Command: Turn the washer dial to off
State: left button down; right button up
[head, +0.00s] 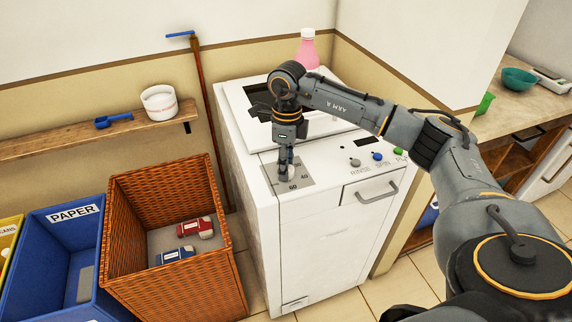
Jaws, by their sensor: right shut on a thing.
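The white washer (330,240) stands in the middle of the head view. Its dial (284,174) is on a grey marked panel (298,182) at the left of the top front edge, with numbers such as 40 and 60 printed around it. My right gripper (285,165) points down from above and is shut on the dial. The gripper hides much of the dial, so I cannot tell where its pointer stands. My left gripper is not in view.
A pink bottle (307,50) stands at the washer's back. A wicker basket (170,280) and blue paper bin (45,250) stand left. Labelled buttons (377,156) and a drawer handle (370,196) are right of the dial. A shelf (90,135) holds a white tub (159,103).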

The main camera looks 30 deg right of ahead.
dwell(0.4)
jog(key=o, duration=1.2)
jog(key=r, duration=1.2)
jog(key=shift+w+d, duration=0.3)
